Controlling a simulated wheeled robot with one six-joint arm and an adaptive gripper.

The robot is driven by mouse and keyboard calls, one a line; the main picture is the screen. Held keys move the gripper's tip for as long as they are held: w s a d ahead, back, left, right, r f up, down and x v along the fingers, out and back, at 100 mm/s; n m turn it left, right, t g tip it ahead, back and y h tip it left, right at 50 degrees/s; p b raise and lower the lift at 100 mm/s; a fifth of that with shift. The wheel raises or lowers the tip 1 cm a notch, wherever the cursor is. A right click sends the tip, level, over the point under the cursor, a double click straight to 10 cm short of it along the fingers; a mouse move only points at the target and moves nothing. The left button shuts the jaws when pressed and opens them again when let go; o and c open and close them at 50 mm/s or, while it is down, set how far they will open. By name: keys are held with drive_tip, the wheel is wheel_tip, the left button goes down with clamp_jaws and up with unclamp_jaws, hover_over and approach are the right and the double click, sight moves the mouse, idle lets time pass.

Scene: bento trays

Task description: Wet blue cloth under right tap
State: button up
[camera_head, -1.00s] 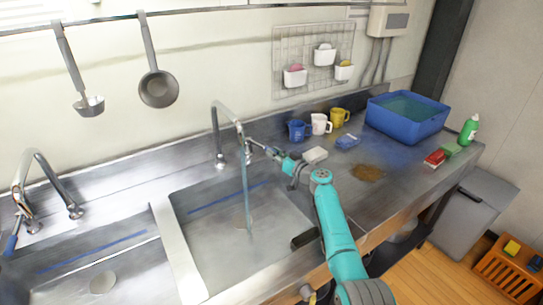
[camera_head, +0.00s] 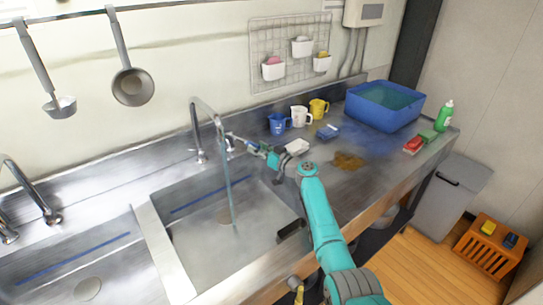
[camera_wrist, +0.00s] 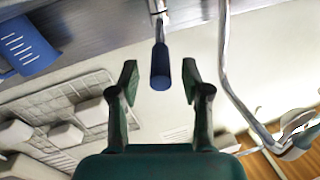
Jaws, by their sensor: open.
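The right tap (camera_head: 207,120) arches over the right basin and a stream of water (camera_head: 228,190) falls from it. My gripper (camera_head: 238,141) is beside this tap. In the wrist view my gripper (camera_wrist: 160,82) is open, with a blue-tipped lever (camera_wrist: 161,66) between its fingers and gaps on both sides. The tap's metal spout (camera_wrist: 226,70) passes just right of the fingers. A small blue folded item (camera_head: 327,132), seemingly the blue cloth, lies on the counter in front of the mugs, away from my gripper.
Blue, white and yellow mugs (camera_head: 300,116) stand by the wall. A blue water tub (camera_head: 384,118), green bottle (camera_head: 445,117) and red sponge (camera_head: 413,145) are at right. A white block (camera_head: 297,146) lies near my arm. A brown stain (camera_head: 347,161) marks the counter.

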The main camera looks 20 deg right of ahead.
drive_tip(key=v, duration=1.1)
drive_tip(key=shift+a, duration=0.1)
